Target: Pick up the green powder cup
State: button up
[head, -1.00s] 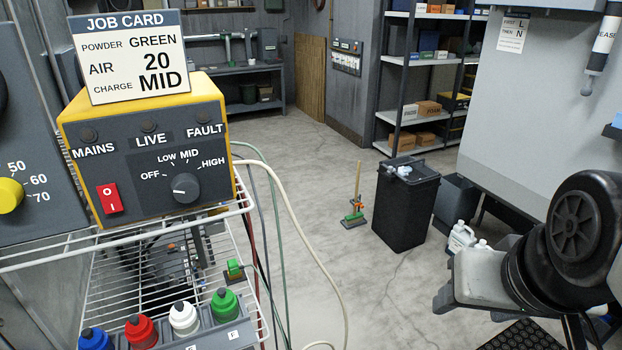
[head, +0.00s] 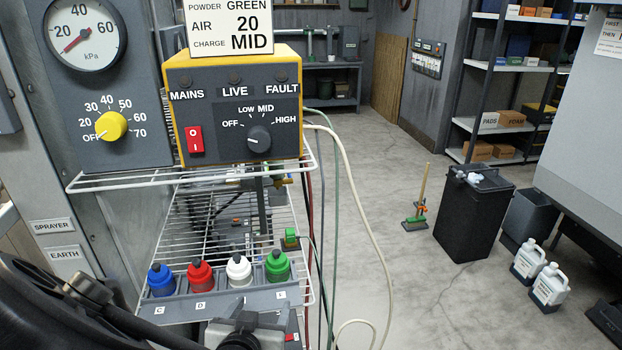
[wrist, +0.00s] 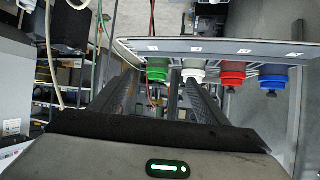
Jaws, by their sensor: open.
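The green powder cup (head: 278,266) has a dark nozzle cap and stands upright at the right end of a grey rack (head: 180,308) on the wire shelf, with white, red and blue cups to its left. The wrist view shows the row inverted, with the green cup (wrist: 157,70) at its left end. My gripper (wrist: 160,80) is open and empty. In that view its dark fingers point towards the rack, and the green cup shows between them, beyond the tips. The exact distance is hard to tell.
The white cup (head: 239,270) is close beside the green one. A wire shelf edge (head: 190,180) and the yellow control box (head: 235,110) are above and behind. Hoses (head: 335,200) hang to the right.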

jog(key=t, duration=0.1)
jog(key=b, duration=0.1)
send_near(275, 271)
jog(key=x, duration=0.6)
jog(key=shift+s+a+f, duration=0.15)
jog(key=shift+a+f, duration=0.05)
jog(key=shift+f, duration=0.05)
jog(key=shift+d+r+x, duration=0.15)
jog(key=shift+x, duration=1.2)
jog(key=shift+d+r+x, duration=0.1)
jog(key=shift+r+x, duration=0.05)
jog(key=shift+x, duration=1.2)
jog(key=shift+c, duration=0.2)
jog(key=c, duration=1)
